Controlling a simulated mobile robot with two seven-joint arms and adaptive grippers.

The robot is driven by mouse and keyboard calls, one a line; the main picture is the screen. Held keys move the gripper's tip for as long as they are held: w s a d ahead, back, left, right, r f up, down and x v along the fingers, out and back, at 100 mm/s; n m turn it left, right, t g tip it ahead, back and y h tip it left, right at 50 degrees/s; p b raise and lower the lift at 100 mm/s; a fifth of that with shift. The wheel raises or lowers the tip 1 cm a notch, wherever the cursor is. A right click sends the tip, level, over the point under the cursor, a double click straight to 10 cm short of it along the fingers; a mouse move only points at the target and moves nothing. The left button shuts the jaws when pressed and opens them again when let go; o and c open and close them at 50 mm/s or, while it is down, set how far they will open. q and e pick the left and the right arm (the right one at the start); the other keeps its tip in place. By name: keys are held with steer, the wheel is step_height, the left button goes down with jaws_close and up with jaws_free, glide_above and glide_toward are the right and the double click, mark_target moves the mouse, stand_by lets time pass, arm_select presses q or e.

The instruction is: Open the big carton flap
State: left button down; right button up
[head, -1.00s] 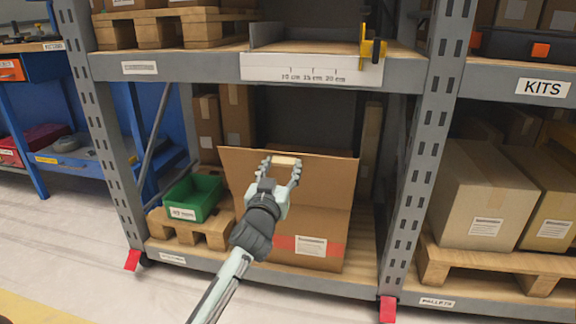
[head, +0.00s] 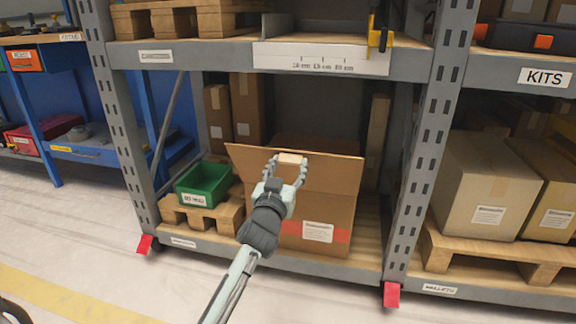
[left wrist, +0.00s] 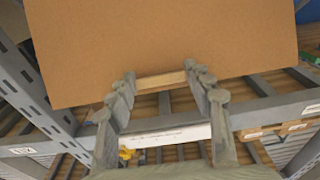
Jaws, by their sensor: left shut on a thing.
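The big carton (head: 343,213) is brown, with a red band and a white label, and sits on the lower shelf. Its wide front flap (head: 335,176) stands tilted out toward me, with the carton's far part showing behind its top edge. My left gripper (head: 289,164) is at the flap's top edge, its fingers on either side of a pale tab (head: 290,158), shut on it. In the left wrist view the flap (left wrist: 165,35) fills the top, and the tab (left wrist: 160,81) lies between the fingers. My right gripper is not in view.
A green bin (head: 205,184) stands on a small pallet (head: 203,213) left of the carton. A shelf beam with a ruler label (head: 320,58) crosses above. Rack posts (head: 425,140) stand on both sides. The floor in front is clear.

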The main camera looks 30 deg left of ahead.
arm_select(q)
steer(key=c, duration=0.9)
jaws_free()
step_height(320, 180, down, 2)
steer(key=shift+w, duration=0.1)
steer(key=shift+o, duration=1.3)
steer(key=shift+r, duration=0.45)
step_height(320, 180, up, 10)
steer(key=shift+f, duration=0.15)
